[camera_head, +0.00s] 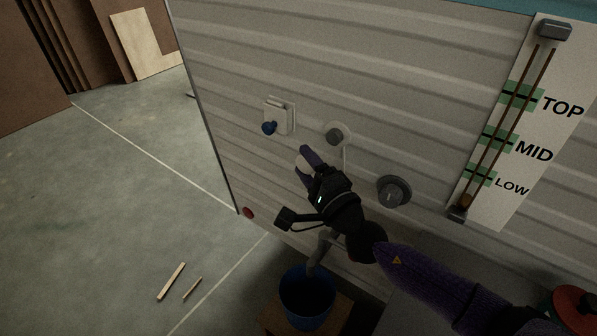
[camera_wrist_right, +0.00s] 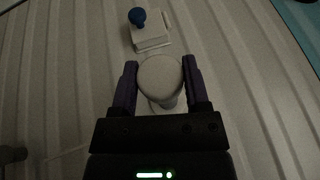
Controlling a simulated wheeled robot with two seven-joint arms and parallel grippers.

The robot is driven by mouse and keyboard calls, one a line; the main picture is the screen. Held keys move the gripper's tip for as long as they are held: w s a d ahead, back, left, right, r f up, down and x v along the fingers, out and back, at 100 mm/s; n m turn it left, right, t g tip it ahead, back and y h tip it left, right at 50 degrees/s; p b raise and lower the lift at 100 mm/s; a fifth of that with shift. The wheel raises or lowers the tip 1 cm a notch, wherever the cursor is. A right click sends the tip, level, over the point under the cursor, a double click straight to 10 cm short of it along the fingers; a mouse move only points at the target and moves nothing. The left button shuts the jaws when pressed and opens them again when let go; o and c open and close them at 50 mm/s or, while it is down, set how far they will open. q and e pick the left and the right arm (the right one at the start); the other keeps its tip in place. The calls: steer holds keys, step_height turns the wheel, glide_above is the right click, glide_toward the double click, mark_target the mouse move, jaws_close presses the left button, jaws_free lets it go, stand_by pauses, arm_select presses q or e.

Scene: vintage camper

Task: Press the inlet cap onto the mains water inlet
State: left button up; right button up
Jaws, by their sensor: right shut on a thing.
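The inlet cap (camera_wrist_right: 160,78) is a round, pale disc between the two fingers of my right gripper (camera_wrist_right: 158,88), which is shut on it. In the head view the cap (camera_head: 302,163) shows as a small pale patch between the purple fingers of the gripper (camera_head: 308,160). A round white flange with a grey fitting (camera_head: 336,136), seemingly the mains water inlet, is on the ribbed wall just above and right of the fingertips. A thin white strip hangs below it. In the wrist view the cap hides most of what lies behind it. My left gripper is out of view.
A white box (camera_head: 280,114) with a blue knob (camera_head: 269,128) is on the wall at upper left. A dark round fitting (camera_head: 394,191) is to the right. A blue bucket (camera_head: 307,296) stands below. A level gauge (camera_head: 510,120) is at right. Open floor lies left.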

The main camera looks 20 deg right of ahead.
arm_select(q)
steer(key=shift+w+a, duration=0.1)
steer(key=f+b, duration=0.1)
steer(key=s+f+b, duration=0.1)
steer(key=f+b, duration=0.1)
steer(key=b, duration=0.1)
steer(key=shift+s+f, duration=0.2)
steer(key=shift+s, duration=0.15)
arm_select(e)
steer(key=w+d, duration=0.2)
steer(key=d, duration=0.1)
steer(key=w+d, duration=0.1)
steer(key=d, duration=0.1)
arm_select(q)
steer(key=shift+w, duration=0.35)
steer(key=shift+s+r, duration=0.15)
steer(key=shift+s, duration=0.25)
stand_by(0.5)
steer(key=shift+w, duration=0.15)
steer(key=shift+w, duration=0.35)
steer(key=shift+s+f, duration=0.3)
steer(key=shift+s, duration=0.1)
arm_select(e)
steer(key=shift+w+d, duration=0.2)
steer(key=shift+d, duration=0.15)
